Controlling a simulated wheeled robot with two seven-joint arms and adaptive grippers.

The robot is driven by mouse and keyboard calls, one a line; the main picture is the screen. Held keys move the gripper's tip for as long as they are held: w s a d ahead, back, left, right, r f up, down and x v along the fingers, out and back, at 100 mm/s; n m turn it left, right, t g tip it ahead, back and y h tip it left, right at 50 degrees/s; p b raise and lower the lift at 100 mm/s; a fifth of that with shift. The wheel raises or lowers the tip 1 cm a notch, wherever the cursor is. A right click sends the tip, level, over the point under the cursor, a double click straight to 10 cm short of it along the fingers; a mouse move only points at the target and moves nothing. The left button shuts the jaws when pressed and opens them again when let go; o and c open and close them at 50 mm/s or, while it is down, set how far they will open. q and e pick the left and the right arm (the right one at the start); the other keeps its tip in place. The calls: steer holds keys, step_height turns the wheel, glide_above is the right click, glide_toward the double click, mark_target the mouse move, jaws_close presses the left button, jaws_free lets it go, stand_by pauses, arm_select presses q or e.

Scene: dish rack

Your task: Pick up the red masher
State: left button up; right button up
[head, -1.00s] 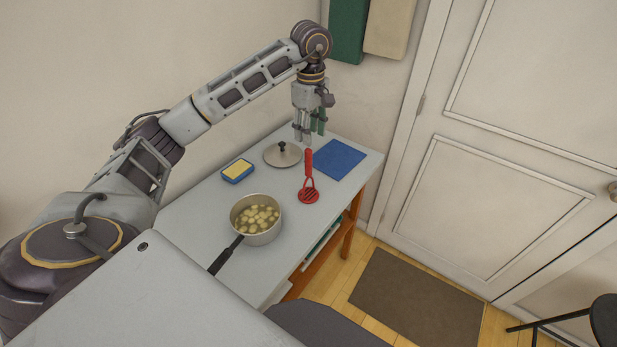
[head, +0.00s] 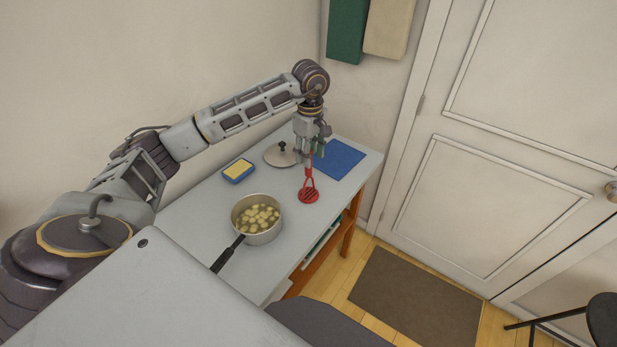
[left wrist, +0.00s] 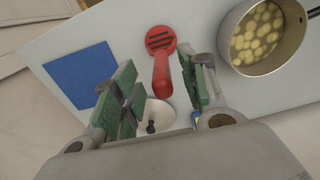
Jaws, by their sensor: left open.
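The red masher (head: 309,190) lies on the grey table between the blue mat and the pot, its slotted head toward the table's front edge. My left gripper (head: 311,158) points down over its handle end and hides part of the handle in the head view. In the left wrist view the masher (left wrist: 160,41) shows its round slotted head, and its red handle runs back between the open green-padded fingers of my left gripper (left wrist: 157,92). I cannot tell how far above the handle the fingertips are. My right gripper is not in view.
A blue mat (head: 340,158) lies right of the masher. A pot lid (head: 275,156) lies close left of the gripper. A pot of potato pieces (head: 242,222) and a yellow sponge in a blue dish (head: 238,171) stand farther left. Walls bound the table's back.

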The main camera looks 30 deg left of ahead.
mark_target(308, 175)
arm_select(q)
steer(key=shift+f, duration=0.2)
steer(key=shift+a+f+p, duration=0.25)
steer(key=shift+f+p, duration=0.5)
steer(key=shift+f, duration=1.6)
jaws_close()
